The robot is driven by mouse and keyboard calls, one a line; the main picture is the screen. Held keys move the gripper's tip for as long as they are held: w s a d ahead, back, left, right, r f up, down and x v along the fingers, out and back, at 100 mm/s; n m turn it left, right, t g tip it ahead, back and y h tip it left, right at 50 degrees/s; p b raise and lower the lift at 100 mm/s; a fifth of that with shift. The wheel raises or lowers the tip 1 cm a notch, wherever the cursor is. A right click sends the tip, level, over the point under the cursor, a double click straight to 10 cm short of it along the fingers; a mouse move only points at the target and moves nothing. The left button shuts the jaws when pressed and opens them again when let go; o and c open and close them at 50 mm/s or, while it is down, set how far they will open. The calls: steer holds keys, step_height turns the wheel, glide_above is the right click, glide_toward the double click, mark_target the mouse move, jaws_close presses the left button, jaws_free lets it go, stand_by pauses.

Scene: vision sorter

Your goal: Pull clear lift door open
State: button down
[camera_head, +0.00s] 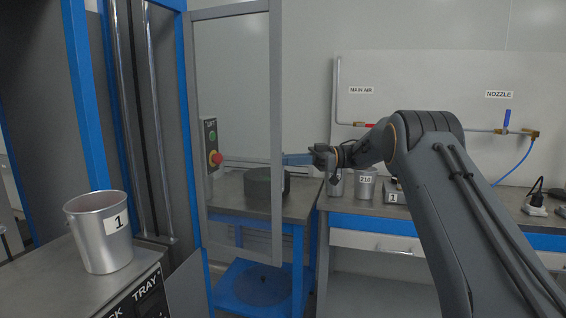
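The clear lift door (277,130) is a see-through panel in a grey frame.
A silver can marked 1 (98,235) stands on the counter at left. A control box with a red button (215,158) is near the door. A dark round block (264,188) sits on a table behind it. Cans (365,188) stand on the right bench.

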steer(key=c, duration=1.8)
jaws_free()
steer(key=shift+a, duration=0.3)
steer(key=shift+c, duration=0.2)
steer(key=w+d+b, duration=0.1)
steer(key=d, duration=0.7)
steer(key=shift+w+b, duration=0.2)
steer(key=shift+b, duration=0.15)
